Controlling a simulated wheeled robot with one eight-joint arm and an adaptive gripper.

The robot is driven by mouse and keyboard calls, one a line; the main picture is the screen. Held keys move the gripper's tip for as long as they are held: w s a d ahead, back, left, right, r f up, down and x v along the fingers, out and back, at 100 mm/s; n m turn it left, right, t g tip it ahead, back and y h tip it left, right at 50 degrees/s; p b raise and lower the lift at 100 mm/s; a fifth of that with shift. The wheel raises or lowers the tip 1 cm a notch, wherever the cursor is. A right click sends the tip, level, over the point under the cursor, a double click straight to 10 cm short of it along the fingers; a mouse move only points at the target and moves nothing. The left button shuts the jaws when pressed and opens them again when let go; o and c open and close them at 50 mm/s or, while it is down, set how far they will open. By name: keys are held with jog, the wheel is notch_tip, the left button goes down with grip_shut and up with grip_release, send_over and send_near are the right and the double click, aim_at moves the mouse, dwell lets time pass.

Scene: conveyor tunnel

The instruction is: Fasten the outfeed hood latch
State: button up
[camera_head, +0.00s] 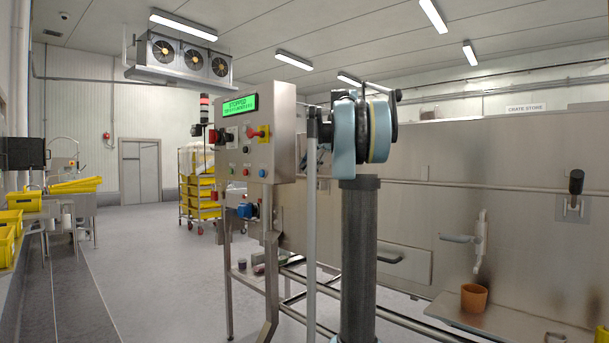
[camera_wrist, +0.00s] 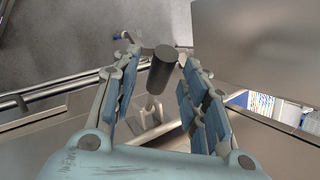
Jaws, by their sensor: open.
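In the wrist view, a dark cylindrical latch handle (camera_wrist: 160,72) stands up from a pale metal bracket (camera_wrist: 150,122) on a steel surface. My gripper (camera_wrist: 157,55) is open, with its blue-padded fingers on both sides of the handle. A gap shows on the left; I cannot tell whether the right fingertip touches. In the head view, a similar black handle (camera_head: 575,182) stands on a small plate on the steel hood (camera_head: 520,150) at right. I cannot tell whether it is the same one. My gripper does not show clearly in the head view.
A control panel (camera_head: 262,135) with a green "STOPPED" display stands left of my arm. Metal rails (camera_head: 400,322) run low in front. A brown cup (camera_head: 474,298) sits on a steel ledge. A steel panel (camera_wrist: 262,45) is close to my right finger. The left aisle floor is clear.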

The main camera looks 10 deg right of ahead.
jog(key=shift+x, duration=1.3)
grip_shut()
jog(key=shift+a, duration=0.2)
jog(key=shift+d, duration=0.25)
